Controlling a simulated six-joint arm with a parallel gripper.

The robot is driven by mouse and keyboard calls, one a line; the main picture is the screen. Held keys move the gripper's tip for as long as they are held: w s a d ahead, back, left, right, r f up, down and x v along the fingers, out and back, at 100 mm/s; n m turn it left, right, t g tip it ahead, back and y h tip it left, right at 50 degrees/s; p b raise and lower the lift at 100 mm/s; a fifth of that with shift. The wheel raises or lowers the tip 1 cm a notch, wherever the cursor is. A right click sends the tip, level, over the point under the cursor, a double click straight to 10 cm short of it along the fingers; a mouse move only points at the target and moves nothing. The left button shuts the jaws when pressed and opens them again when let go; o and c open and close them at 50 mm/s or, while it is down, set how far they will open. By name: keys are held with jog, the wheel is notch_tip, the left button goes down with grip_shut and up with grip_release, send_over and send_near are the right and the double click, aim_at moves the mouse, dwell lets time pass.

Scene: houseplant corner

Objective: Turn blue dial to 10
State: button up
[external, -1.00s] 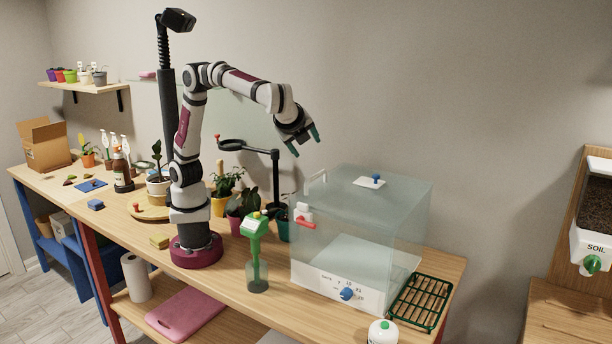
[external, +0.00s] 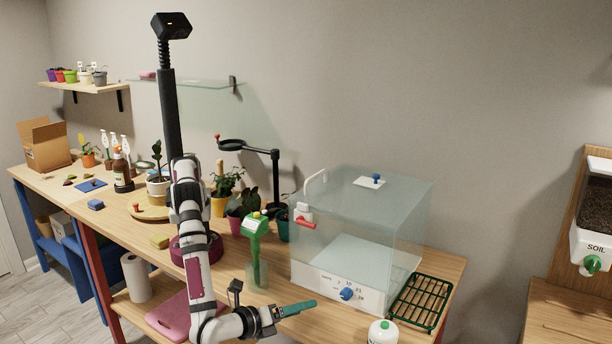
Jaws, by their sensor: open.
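The blue dial (external: 346,294) sits on the white front panel of a clear box (external: 362,222). Small numbers are printed around the dial; its exact setting is too small to read. A second small blue knob (external: 376,177) is on the box's lid. My gripper (external: 312,306) is low in front of the box, to the left of the dial and apart from it in the picture. Its teal fingers point right, towards the dial's side. It is open and holds nothing that I can see. The fingers overlap in this view, so the gap between them is hidden.
A green-topped tool (external: 255,226) stands in a clear holder just behind my forearm. A red handle (external: 303,222) is on the box's left side. A green rack (external: 419,302) lies right of the box. A white bottle (external: 382,333) stands at the front, right of my gripper.

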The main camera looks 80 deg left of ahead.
aim_at(344, 296)
jog(key=x, duration=1.3)
jog(key=shift+w+a, duration=0.3)
jog(key=shift+c, duration=0.2)
grip_shut()
